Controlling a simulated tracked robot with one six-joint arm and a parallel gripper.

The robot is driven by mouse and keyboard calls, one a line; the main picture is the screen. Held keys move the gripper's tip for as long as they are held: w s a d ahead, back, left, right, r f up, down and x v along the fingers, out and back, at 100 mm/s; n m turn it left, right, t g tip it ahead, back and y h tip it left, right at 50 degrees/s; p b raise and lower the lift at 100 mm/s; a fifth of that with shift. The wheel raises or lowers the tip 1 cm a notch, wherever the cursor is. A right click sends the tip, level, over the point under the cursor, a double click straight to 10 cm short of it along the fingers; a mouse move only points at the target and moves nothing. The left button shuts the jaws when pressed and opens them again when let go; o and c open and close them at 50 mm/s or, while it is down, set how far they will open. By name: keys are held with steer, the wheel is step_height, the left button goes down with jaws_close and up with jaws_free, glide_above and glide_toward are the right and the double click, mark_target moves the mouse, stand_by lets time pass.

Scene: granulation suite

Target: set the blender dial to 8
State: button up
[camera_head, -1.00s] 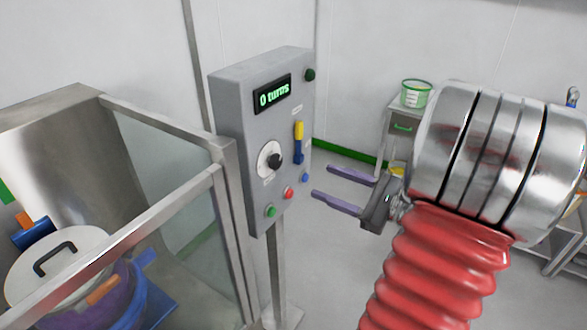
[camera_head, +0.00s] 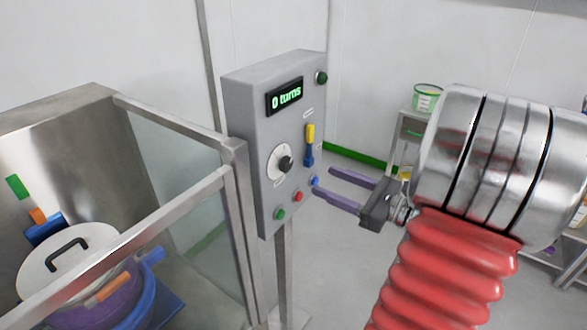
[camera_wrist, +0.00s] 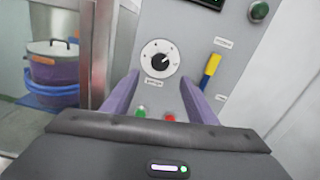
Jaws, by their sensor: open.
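The blender dial is a black knob (camera_head: 286,164) on a white round plate, on the front of a grey control box (camera_head: 243,130). The display (camera_head: 285,95) reads "0 turns". In the wrist view the dial (camera_wrist: 159,60) is ahead, above and between my fingers, its mark pointing to the upper right; the numbers are too small to read. My gripper (camera_head: 338,186) is open and empty, its two purple fingers pointing at the box from the right, apart from the dial. In the wrist view the fingers (camera_wrist: 160,96) frame the lower part of the panel.
Below the dial are green (camera_head: 279,214), red (camera_head: 298,196) and blue (camera_head: 315,181) buttons. A yellow and blue switch (camera_head: 310,145) is to its right, with a dark green button (camera_head: 321,78) above. A railed glass enclosure with a lidded purple pot (camera_head: 95,300) stands left.

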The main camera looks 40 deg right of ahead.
mark_target(289, 166)
steer(key=shift+x, duration=5.55)
steer(key=shift+c, duration=0.3)
steer(key=c, duration=1)
steer(key=shift+n, duration=0.8)
steer(key=shift+a, duration=0.1)
steer(key=o, duration=1.1)
steer(key=shift+c, duration=0.2)
